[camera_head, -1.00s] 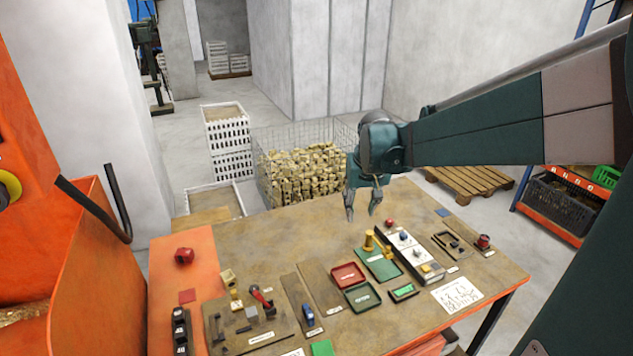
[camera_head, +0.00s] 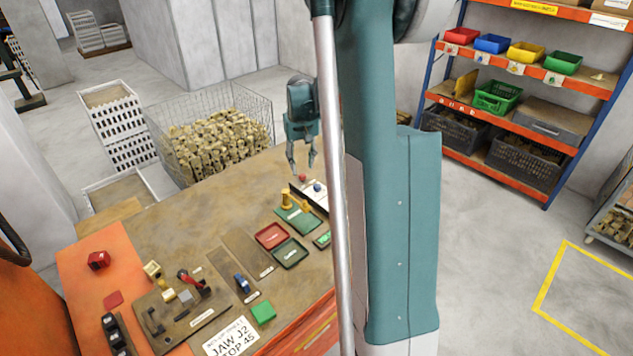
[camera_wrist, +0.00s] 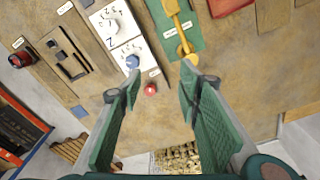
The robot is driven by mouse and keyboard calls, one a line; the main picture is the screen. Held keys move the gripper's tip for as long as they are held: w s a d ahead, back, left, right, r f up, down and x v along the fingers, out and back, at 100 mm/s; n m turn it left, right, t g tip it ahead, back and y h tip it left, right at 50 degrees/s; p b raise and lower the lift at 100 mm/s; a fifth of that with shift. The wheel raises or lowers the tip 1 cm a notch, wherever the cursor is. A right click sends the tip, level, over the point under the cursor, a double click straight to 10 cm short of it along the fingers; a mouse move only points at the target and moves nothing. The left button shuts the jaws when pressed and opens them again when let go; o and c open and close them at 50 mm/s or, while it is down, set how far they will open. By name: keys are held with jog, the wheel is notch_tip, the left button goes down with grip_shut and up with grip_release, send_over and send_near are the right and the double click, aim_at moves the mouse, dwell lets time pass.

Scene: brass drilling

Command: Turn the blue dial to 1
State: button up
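The blue dial (camera_head: 317,187) sits on a white panel at the far side of the bench, partly cut off by my arm in the head view. In the wrist view the blue dial (camera_wrist: 133,62) is on the white panel (camera_wrist: 127,50), beside a pale dial (camera_wrist: 110,27) with dark markings around it. Its pointer setting is too small to read. My gripper (camera_head: 302,166) hangs above the bench's far edge, apart from the dial. In the wrist view its fingers (camera_wrist: 149,85) are spread wide with nothing between them.
A red knob (camera_wrist: 150,89) stands close to the blue dial. A yellow lever (camera_wrist: 180,25) on a green plate is just to the right. Beyond the bench edge is a wire cage of brass parts (camera_head: 215,140). My arm hides the bench's right side in the head view.

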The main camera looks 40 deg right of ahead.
send_over(317, 184)
jog(key=shift+m+g, duration=0.3)
jog(key=shift+m, duration=0.1)
notch_tip(317, 184, down, 6)
jog(key=shift+s+a+f+p, duration=0.1)
jog(key=shift+p, duration=0.35)
jog(key=shift+f, duration=0.1)
jog(key=shift+f, duration=3.8)
jog(key=c, duration=0.9)
